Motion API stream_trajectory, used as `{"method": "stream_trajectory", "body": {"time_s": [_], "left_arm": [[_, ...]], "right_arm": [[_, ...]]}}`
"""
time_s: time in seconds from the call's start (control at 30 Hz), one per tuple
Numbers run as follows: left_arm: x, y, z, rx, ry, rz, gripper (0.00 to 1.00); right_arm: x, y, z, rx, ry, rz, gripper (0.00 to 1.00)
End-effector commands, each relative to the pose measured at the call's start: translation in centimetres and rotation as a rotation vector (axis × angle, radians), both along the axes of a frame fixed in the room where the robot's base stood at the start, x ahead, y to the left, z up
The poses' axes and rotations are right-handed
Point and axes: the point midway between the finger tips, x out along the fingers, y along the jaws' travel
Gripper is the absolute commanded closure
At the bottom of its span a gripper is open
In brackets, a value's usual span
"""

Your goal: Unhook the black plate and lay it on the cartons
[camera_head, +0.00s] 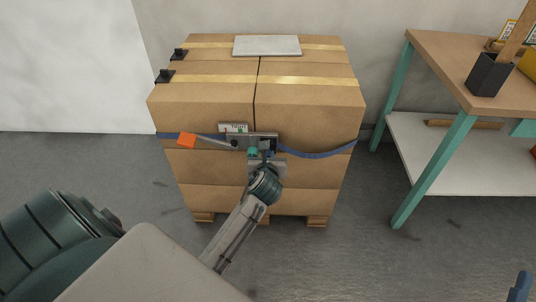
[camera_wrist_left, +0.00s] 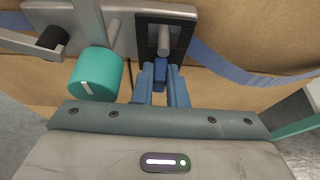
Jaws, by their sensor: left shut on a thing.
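The black plate (camera_wrist_left: 150,38) hangs upright on the metal tensioner at the front of the cartons (camera_head: 310,115), with a metal peg through its opening. My left gripper (camera_wrist_left: 161,80) is just below it, shut on a blue tab (camera_wrist_left: 160,65) at the plate's lower edge. In the head view the left gripper (camera_head: 261,153) reaches the tensioner (camera_head: 265,137), and the plate is too small to make out there. A blue fingertip of my right gripper (camera_head: 519,288) shows at the lower right corner; its jaw opening cannot be seen.
A teal knob (camera_wrist_left: 96,75) sits left of the left gripper. A pale sheet (camera_head: 267,45) and two black corner pieces (camera_head: 165,76) lie on top; the front top is otherwise clear. A workbench (camera_head: 440,62) stands right.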

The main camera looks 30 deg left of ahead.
Motion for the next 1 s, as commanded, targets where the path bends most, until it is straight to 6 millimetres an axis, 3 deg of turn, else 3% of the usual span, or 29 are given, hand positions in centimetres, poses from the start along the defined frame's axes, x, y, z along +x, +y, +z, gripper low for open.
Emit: {"method": "stream_trajectory", "body": {"time_s": [1.0], "left_arm": [[-4.4, -2.7, 0.1, 0.000, 0.002, 0.000, 1.00]], "right_arm": [[0.0, 0.0, 3.9, 0.000, 0.000, 0.000, 0.51]]}}
